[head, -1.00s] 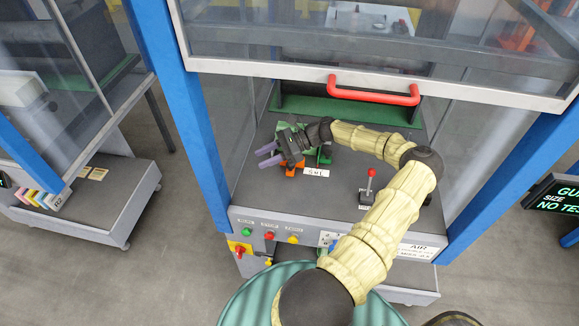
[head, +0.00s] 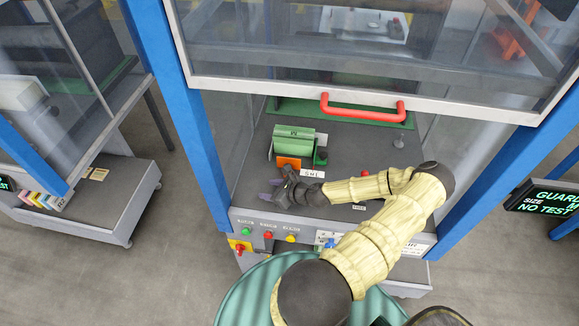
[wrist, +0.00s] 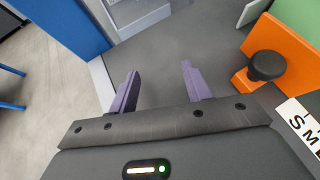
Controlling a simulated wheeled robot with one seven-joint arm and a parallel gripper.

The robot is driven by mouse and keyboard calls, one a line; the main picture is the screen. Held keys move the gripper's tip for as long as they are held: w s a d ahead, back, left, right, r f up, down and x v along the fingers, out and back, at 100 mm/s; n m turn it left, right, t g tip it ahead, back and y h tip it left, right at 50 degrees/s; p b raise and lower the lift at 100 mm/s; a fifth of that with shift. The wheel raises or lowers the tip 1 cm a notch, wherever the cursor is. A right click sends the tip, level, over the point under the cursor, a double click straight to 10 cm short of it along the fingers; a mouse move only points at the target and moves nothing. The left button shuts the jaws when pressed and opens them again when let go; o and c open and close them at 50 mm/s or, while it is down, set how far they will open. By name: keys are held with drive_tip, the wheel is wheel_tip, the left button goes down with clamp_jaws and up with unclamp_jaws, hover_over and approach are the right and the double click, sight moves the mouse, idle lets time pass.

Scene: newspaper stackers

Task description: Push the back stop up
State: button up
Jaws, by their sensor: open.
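A green block assembly (head: 297,140) stands on the grey machine deck inside the blue frame. An orange plate (head: 288,163) is at its front and a small green piece with a dark knob (head: 320,157) is at its right. I cannot tell for sure which part is the back stop. My gripper (head: 268,189) is open and empty, low over the deck in front of the orange plate, apart from it. In the wrist view, the two purple fingers (wrist: 158,84) are spread over bare deck. The orange plate (wrist: 285,55) with its black knob (wrist: 267,66) is to their right.
A guard door with a red handle (head: 362,108) is raised above the deck. A size label (head: 312,173) lies beside the orange plate. Coloured buttons (head: 268,235) line the front panel. My arm covers the deck's front right. Blue posts (head: 175,90) flank the opening.

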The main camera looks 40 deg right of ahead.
drive_tip(key=s+d+r+m+h+p, duration=0.1)
drive_tip(key=s+r+m+h+p, duration=0.1)
drive_tip(key=s+r+m+h, duration=0.2)
drive_tip(key=s+d+r+m+t+h+p, duration=0.1)
drive_tip(key=s+r+m+h, duration=0.3)
drive_tip(key=s, duration=0.5)
drive_tip(key=shift+r+m+h+p, duration=0.15)
drive_tip(key=shift+m+h+p, duration=0.5)
drive_tip(key=shift+h, duration=0.25)
drive_tip(key=b+x, duration=0.3)
drive_tip(key=b, duration=0.1)
drive_tip(key=b+x, duration=0.4)
drive_tip(key=b, duration=0.1)
drive_tip(key=b+x, duration=0.4)
drive_tip(key=b, duration=0.1)
drive_tip(key=shift+w+f, duration=0.1)
drive_tip(key=shift+f, duration=0.35)
drive_tip(key=x, duration=0.6)
drive_tip(key=shift+r, duration=0.25)
clamp_jaws()
